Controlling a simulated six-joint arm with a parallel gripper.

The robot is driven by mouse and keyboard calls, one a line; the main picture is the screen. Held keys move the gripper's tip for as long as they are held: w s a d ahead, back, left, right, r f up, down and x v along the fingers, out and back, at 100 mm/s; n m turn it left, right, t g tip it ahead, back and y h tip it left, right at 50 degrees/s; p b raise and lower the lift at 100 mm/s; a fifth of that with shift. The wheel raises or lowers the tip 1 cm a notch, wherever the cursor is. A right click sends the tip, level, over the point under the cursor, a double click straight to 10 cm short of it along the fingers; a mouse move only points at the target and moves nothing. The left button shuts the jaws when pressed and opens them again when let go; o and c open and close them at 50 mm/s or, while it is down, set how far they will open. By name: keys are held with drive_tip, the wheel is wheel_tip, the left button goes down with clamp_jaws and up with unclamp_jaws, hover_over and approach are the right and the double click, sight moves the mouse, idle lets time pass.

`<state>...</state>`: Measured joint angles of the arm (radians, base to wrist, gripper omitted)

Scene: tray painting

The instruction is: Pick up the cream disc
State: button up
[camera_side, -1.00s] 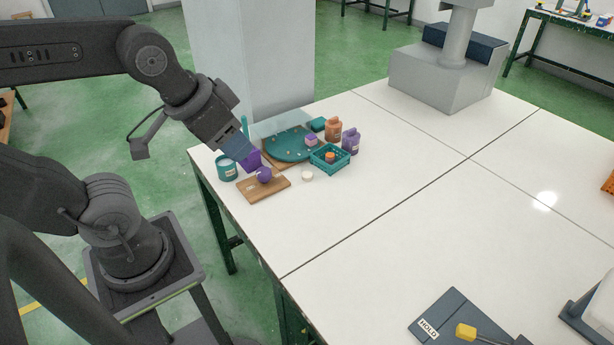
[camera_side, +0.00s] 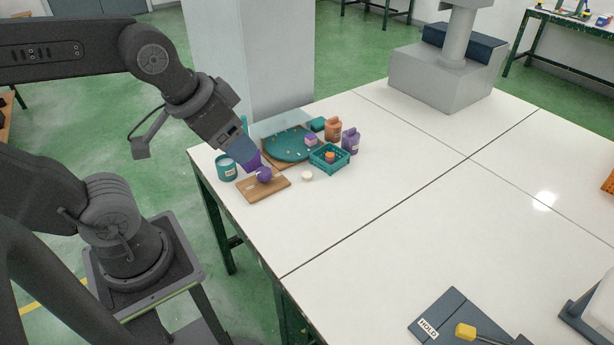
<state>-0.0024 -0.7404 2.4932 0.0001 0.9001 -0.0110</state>
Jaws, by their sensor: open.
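The cream disc (camera_side: 307,176) lies on the white table, to the right of the wooden board (camera_side: 270,190) and in front of the teal crate. My gripper (camera_side: 248,160) is open and hangs up and to the left of the disc, apart from it. Its fingertips are hard to make out against the purple pot (camera_side: 252,161) behind them. A purple ball (camera_side: 264,175) rests on the wooden board, just below my gripper in the picture.
A teal crate (camera_side: 342,163) with small items, an orange bottle (camera_side: 333,129) and a purple bottle (camera_side: 351,143) stand beyond the disc. A teal tray (camera_side: 284,149) lies behind. A teal can (camera_side: 226,168) stands at the left. The table right of the disc is clear.

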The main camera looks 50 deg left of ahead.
drive_tip(key=w+a+n+g, duration=0.2)
drive_tip(key=w+a+n, duration=0.2)
drive_tip(key=w+n, duration=0.5)
drive_tip(key=n+g, duration=0.4)
drive_tip(key=n, duration=0.7)
hover_over(306, 174)
wheel_tip(306, 174, down, 28)
drive_tip(key=shift+d+r, duration=0.1)
drive_tip(key=shift+f, duration=3)
drive_tip(key=shift+w, duration=0.1)
drive_tip(key=c, duration=1)
drive_tip(key=shift+r, duration=0.15)
